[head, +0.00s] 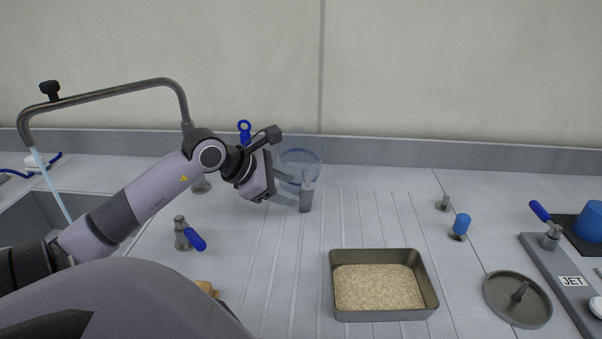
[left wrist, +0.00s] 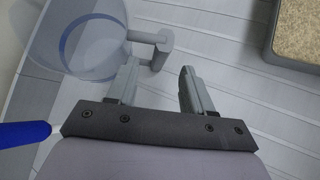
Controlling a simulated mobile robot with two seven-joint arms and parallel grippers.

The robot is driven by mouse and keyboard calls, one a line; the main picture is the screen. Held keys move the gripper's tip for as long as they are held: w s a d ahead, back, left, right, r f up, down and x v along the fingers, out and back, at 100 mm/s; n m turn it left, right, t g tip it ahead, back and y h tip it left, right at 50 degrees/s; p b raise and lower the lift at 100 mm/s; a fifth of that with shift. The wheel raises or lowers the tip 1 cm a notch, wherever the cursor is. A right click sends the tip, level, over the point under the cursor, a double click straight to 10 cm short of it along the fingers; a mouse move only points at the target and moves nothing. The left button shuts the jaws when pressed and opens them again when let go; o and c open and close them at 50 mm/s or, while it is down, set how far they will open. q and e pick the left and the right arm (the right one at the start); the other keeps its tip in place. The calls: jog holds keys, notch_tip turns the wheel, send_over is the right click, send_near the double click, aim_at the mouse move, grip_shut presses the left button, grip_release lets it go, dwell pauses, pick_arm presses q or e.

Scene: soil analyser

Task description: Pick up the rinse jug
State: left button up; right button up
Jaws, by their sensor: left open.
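The rinse jug (head: 301,155) is clear, with a blue ring, and stands upright on the ribbed drainboard near the back wall. It shows at the upper left of the left wrist view (left wrist: 92,45), with its grey handle (left wrist: 160,48) pointing right. My left gripper (head: 296,182) is open and reaches in from the left, close to the jug's handle. In the left wrist view the handle's grey post lies just ahead of and between the parted fingers (left wrist: 158,78). I cannot tell whether a finger touches it. My right gripper is out of view.
A metal tray of tan soil (head: 378,288) sits at front centre. A round grey lid (head: 517,299) and a blue-handled JET plate (head: 566,277) are at the right. A tap with running water (head: 110,93) and a blue-levered valve (head: 184,235) are at the left.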

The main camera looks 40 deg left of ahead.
aim_at(301, 193)
pick_arm(q)
jog(key=shift+p+x, duration=0.6)
jog(key=shift+x, duration=2.9)
grip_shut()
